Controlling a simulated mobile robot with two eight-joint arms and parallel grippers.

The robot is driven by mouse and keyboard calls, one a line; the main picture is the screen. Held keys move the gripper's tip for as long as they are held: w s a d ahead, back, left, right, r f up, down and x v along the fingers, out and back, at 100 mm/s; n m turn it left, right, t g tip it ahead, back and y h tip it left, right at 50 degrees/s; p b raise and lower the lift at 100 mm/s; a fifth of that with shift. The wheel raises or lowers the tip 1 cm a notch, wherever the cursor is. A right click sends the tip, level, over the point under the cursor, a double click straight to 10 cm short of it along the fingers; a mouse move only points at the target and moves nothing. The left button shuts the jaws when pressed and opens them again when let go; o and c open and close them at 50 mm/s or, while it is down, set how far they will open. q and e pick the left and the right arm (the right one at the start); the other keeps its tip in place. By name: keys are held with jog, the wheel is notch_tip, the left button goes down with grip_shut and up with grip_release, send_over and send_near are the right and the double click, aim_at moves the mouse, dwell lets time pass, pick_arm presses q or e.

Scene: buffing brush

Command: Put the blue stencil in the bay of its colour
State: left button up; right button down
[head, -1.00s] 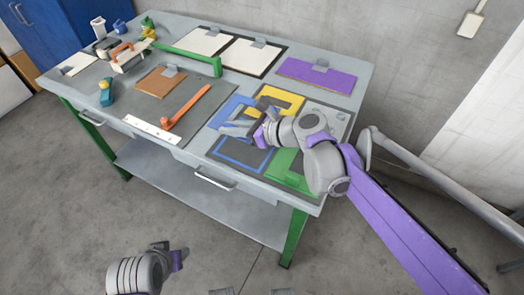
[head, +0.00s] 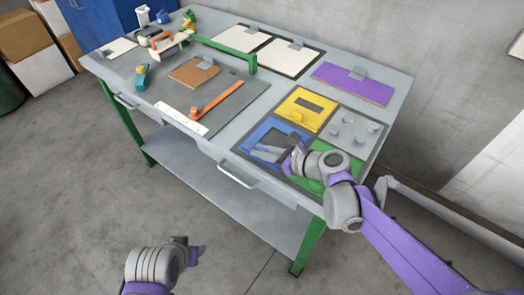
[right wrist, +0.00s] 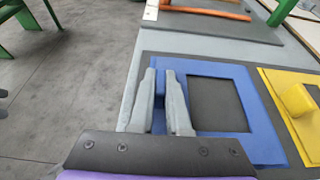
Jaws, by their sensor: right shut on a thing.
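The blue stencil (head: 263,130) is a flat blue plate with a rectangular window. It lies over the front-left bay of the dark tray at the right end of the bench, and no blue bay outline shows apart from it. In the right wrist view the stencil (right wrist: 262,112) looks level and at or very near the tray surface; I cannot tell if it rests fully. My right gripper (head: 268,153) is shut on its upright blue grip at the left side, with the fingers (right wrist: 161,85) on both sides. My left gripper (head: 192,251) hangs in front of the bench; its jaws are unclear.
A yellow stencil (head: 297,101) lies behind the blue one. A grey plate with knobs (head: 356,131) and a green piece (head: 322,176) fill the right bays, the green partly hidden by my arm. A purple board (head: 352,83) lies behind. An orange bar (head: 217,99) lies left.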

jog(key=shift+f, duration=0.1)
jog(key=c, duration=0.9)
grip_release()
jog(key=shift+r, duration=0.25)
jog(key=p+v, duration=0.1)
jog(key=v, duration=1.1)
